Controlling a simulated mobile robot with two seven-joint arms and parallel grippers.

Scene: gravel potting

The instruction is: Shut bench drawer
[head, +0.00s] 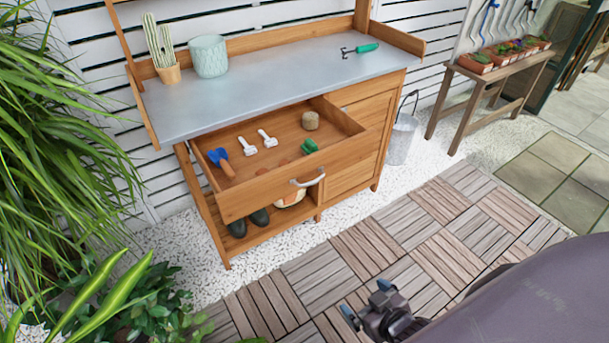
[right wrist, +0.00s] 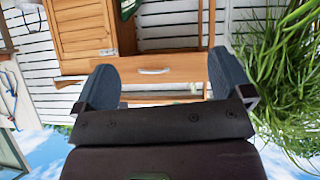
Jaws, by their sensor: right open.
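The bench drawer (head: 268,190) is pulled well out of the wooden potting bench (head: 355,105), with a pale curved handle (head: 308,180) on its front. Inside lie a blue trowel (head: 222,160), two white tools, green items (head: 309,146) and a twine roll (head: 311,120). My right gripper (head: 365,315) is low over the deck, apart from the drawer, at the bottom of the head view. In the right wrist view its two fingers (right wrist: 165,88) are spread and empty, with the drawer front and handle (right wrist: 154,71) seen between them, upside down. My left gripper is not visible.
A cactus (head: 160,48), a teal pot (head: 209,56) and a green-handled hand fork (head: 360,49) are on the bench top. Dark boots (head: 248,222) sit on the lower shelf. A metal bucket (head: 403,138) stands right. Deck tiles before the bench are clear; plants crowd the left.

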